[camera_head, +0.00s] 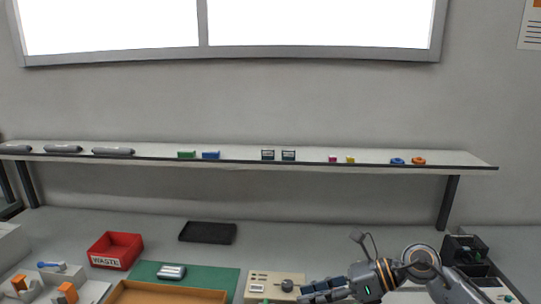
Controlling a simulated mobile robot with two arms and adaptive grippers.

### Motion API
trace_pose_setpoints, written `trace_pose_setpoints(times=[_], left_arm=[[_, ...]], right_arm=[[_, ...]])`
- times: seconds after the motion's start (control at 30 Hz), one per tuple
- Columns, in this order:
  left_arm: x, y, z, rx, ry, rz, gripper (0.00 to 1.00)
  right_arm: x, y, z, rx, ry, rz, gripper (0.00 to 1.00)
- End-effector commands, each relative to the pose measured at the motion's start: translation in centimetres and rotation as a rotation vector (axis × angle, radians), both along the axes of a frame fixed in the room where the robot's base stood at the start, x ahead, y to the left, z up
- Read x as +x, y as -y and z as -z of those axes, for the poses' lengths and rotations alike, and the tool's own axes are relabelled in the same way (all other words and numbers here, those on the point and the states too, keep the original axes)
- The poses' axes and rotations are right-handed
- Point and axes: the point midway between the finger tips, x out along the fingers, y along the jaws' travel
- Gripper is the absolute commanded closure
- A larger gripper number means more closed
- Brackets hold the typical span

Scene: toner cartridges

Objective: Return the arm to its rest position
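My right arm comes in from the lower right, and its dark gripper (318,291) points left, low over the bench beside a beige box with buttons (272,280). Its fingers are small and partly cut off by the lower edge, so I cannot tell whether they are open or shut, or whether they hold anything. My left gripper is not in view. Several dark grey cartridge-like cylinders lie at the left end of the shelf, one of them a grey cylinder (113,152). A silver-grey object (172,271) lies on a green mat (218,278).
A long shelf (380,160) with small coloured items runs above the bench. A red WASTE bin (115,250), a black tray (208,233) and a wooden tray (165,293) stand on the bench. A dark box (465,249) is behind my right arm. The bench's back middle is clear.

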Motion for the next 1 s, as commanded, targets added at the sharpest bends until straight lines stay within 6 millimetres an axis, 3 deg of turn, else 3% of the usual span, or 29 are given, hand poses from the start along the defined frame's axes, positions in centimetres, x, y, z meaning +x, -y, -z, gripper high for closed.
trace_pose_setpoints(times=[0.1,0.2,0.3,0.43,0.57,0.67,0.8,0.9,0.93,1.0], left_arm=[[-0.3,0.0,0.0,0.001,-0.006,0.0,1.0],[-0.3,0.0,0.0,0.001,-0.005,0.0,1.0],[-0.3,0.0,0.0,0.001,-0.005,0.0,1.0],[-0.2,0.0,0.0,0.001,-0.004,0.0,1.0],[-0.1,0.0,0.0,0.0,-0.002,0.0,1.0],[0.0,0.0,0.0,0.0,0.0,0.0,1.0],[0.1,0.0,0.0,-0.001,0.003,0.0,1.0],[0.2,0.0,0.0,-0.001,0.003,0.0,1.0],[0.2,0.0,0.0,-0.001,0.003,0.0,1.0],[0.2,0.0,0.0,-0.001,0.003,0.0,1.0]], right_arm=[[-0.6,-4.1,-2.8,0.304,-0.091,0.122,0.69],[-0.2,-5.4,-5.9,0.594,-0.218,0.277,0.69],[0.7,-4.2,-7.9,0.866,-0.382,0.456,0.69],[2.0,-0.4,-7.6,1.181,-0.636,0.723,0.69],[2.1,4.6,-3.5,1.445,-0.923,1.03,0.69],[0.5,8.2,1.6,1.603,-1.158,1.295,0.69],[-5.0,11.6,9.8,1.743,-1.478,1.697,0.69],[-9.7,12.5,14.1,1.771,-1.653,1.95,0.69],[-10.9,12.6,15.1,-1.739,1.662,-1.974,0.69],[-13.8,12.8,16.9,-1.596,1.607,-1.945,0.69]])
